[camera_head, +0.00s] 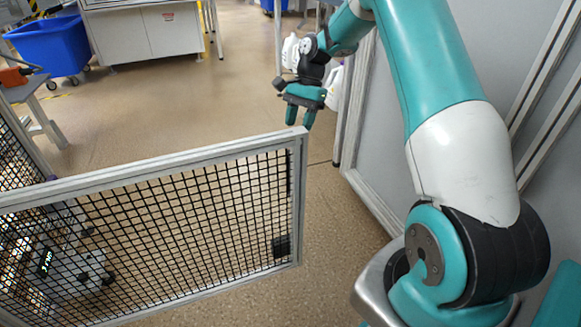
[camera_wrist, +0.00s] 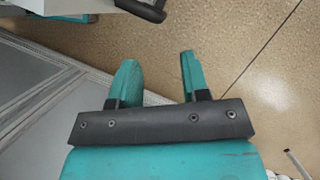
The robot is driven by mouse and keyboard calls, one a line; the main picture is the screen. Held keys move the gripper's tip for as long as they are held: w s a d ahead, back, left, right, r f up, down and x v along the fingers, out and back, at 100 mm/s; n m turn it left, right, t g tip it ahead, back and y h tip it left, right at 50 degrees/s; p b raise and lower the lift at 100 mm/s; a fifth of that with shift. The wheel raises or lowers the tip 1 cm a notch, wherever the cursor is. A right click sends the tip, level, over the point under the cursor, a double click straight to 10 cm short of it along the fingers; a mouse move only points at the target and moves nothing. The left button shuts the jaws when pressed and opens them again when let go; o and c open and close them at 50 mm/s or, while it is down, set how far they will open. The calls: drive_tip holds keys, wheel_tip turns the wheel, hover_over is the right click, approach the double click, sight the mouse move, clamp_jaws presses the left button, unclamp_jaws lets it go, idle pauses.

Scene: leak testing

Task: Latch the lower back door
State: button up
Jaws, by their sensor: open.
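A low door (camera_head: 150,170) with a pale metal frame and black wire mesh stands in the left and middle of the head view. It stands at an angle, with floor between its free right end post and the grey wall panel. A small black block (camera_head: 281,245), perhaps the latch part, sits low at that end. My gripper (camera_head: 300,124) is above and just behind the door's top right corner in this view, fingers pointing down. In the wrist view my gripper (camera_wrist: 158,60) has its two teal fingers apart, with only floor between them. It is open and empty.
A grey wall panel (camera_head: 385,130) with metal frame posts stands close on the right. Grey panels also fill the left of the wrist view (camera_wrist: 45,80). A blue bin (camera_head: 50,45) and a white cabinet (camera_head: 158,32) stand far back. The tan floor between is clear.

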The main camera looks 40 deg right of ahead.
drive_tip(key=b+x, duration=0.4)
drive_tip(key=x, duration=0.6)
drive_tip(key=shift+f, duration=0.35)
drive_tip(key=shift+a, duration=0.1)
clamp_jaws()
